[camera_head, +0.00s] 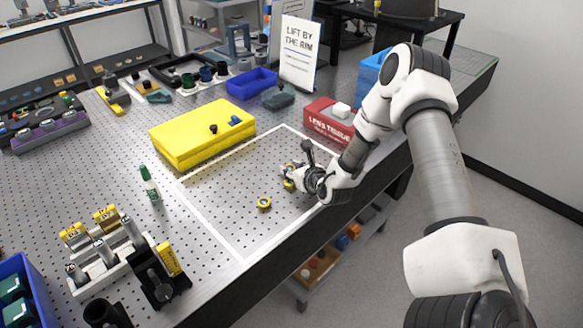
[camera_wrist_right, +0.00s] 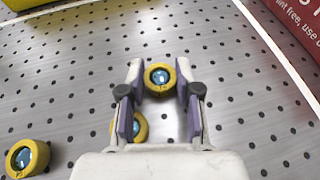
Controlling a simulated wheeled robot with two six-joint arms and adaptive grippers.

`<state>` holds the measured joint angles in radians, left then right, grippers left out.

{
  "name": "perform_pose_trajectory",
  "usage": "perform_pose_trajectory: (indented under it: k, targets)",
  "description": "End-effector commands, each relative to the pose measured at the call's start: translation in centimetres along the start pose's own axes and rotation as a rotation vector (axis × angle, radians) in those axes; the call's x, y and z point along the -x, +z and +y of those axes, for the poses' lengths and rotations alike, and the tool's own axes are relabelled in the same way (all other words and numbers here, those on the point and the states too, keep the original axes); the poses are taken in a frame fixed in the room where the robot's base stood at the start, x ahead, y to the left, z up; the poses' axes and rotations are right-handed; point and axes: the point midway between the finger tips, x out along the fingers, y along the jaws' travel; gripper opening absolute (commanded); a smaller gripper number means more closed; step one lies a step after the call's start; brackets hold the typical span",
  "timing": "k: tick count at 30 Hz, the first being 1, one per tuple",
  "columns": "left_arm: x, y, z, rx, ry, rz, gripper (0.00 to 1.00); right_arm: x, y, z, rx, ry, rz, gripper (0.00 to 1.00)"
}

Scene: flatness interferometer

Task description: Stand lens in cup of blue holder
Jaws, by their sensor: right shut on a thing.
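My right gripper (camera_head: 290,178) is low over the white-outlined area of the perforated table. In the right wrist view its fingers (camera_wrist_right: 162,95) are shut on a yellow-rimmed lens (camera_wrist_right: 160,77) with blue-tinted glass, held at the tips by its rim. A second yellow-rimmed lens (camera_wrist_right: 130,127) shows partly behind the left finger. A third lens (camera_wrist_right: 27,158) lies apart at lower left; a loose lens also shows in the head view (camera_head: 264,203). My left gripper is out of view.
A yellow case (camera_head: 200,134) lies left of the outlined area. A red lens tissue box (camera_head: 328,122) stands close behind my right gripper. A blue bin (camera_head: 252,83) and a "lift by the rim" sign (camera_head: 298,55) stand at the back.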

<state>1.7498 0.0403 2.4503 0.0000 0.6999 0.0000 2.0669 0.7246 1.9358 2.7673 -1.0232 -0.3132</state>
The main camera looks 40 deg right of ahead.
Motion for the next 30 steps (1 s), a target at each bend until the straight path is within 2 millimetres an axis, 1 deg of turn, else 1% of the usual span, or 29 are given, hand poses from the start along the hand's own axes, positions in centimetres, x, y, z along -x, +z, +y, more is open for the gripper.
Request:
perform_pose_trajectory:
  k: [4,7,8,9,10,19,22,26,30]
  targets:
    - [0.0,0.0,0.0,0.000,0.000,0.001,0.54,0.0,0.1,0.0,0.000,0.000,-0.001,0.07]
    - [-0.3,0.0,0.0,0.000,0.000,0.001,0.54,-0.1,-0.3,0.0,0.000,0.000,-0.001,0.07]
    - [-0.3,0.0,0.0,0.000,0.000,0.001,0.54,-0.1,-0.3,0.0,0.000,0.000,-0.001,0.36]
    - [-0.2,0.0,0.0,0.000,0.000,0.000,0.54,-0.1,-0.2,0.0,0.000,0.000,-0.001,0.51]
    - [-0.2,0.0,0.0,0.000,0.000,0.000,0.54,-0.1,-0.2,0.0,0.000,0.000,-0.001,0.58]
    - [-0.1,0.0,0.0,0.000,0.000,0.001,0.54,0.0,0.0,0.0,0.000,-0.001,-0.002,0.58]
    - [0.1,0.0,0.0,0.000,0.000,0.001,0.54,0.6,0.2,-0.1,-0.002,-0.002,-0.002,0.58]
    - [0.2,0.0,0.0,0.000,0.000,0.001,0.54,3.2,0.2,0.0,-0.009,-0.001,-0.002,0.58]
    - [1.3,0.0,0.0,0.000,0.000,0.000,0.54,7.1,0.5,-0.1,-0.012,-0.003,-0.002,0.58]
